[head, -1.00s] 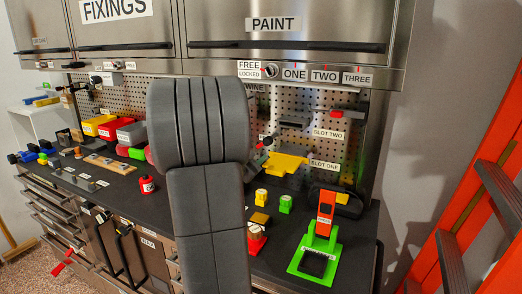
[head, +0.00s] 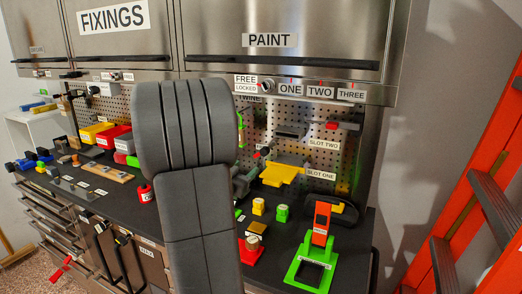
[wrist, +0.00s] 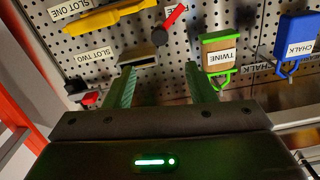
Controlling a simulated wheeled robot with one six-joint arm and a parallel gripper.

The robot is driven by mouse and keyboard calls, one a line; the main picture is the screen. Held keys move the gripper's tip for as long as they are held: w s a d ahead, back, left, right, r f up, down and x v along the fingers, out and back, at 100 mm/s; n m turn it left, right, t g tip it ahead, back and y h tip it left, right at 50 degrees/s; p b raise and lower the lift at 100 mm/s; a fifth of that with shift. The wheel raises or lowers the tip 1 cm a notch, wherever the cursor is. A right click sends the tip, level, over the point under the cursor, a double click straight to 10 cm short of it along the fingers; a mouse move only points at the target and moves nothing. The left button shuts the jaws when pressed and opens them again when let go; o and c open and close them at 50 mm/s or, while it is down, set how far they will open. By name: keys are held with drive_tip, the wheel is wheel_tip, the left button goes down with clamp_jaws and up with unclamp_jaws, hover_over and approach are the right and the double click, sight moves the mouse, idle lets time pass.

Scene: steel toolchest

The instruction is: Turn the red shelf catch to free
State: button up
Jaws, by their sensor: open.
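A red lever on a dark round pivot (wrist: 160,40) is mounted on the pegboard in the wrist view. It slants up and right from the pivot there; the same dark-and-red piece shows small in the head view (head: 264,152). A round knob (head: 267,86) with a little red sits beside the FREE and LOCKED labels on the cabinet edge. Neither piece is labelled as the shelf catch, so I cannot tell which it is. My gripper (wrist: 159,78) is open and empty, facing the pegboard, with the red lever beyond its green fingertips. My arm mostly hides the gripper in the head view.
A yellow tool (head: 283,174) rests at SLOT ONE. Another red-topped piece (wrist: 90,98) is near SLOT TWO. A brown twine block (wrist: 221,50) and blue chalk block (wrist: 296,38) hang at the wrist view's right. An orange ladder (head: 485,190) stands at right.

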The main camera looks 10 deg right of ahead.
sight(263, 152)
drive_tip(key=p+x, duration=0.2)
drive_tip(key=x, duration=1.1)
drive_tip(key=shift+w+d, duration=0.25)
drive_tip(key=shift+w, duration=0.05)
